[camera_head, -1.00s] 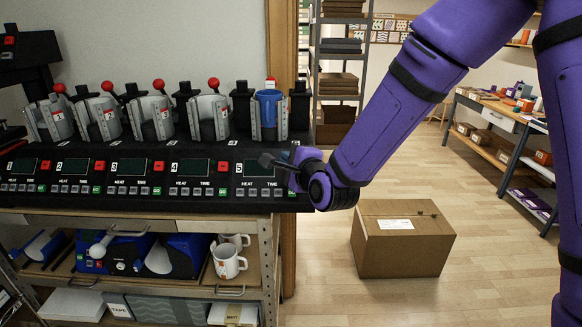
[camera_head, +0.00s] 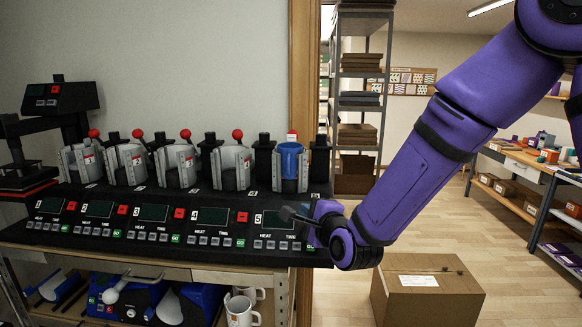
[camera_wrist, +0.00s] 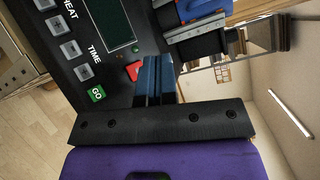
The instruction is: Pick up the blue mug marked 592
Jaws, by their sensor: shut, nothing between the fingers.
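A blue mug (camera_head: 290,166) sits upright in the rightmost press, behind the station 5 controls. Any marking on it is not legible. A bit of blue, likely the same mug, shows at the top of the wrist view (camera_wrist: 198,8). My gripper (camera_head: 286,213) is shut and empty in front of the station 5 panel, below and in front of the mug, and not touching it. In the wrist view its closed fingers (camera_wrist: 155,72) point at the panel beside the red button and the screen.
Several other mug presses (camera_head: 178,166) with red-knobbed levers stand in a row to the left. White mugs (camera_head: 242,312) sit on the shelf below. A wooden door post (camera_head: 303,75) rises close behind station 5. A cardboard box (camera_head: 428,290) is on the floor at right.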

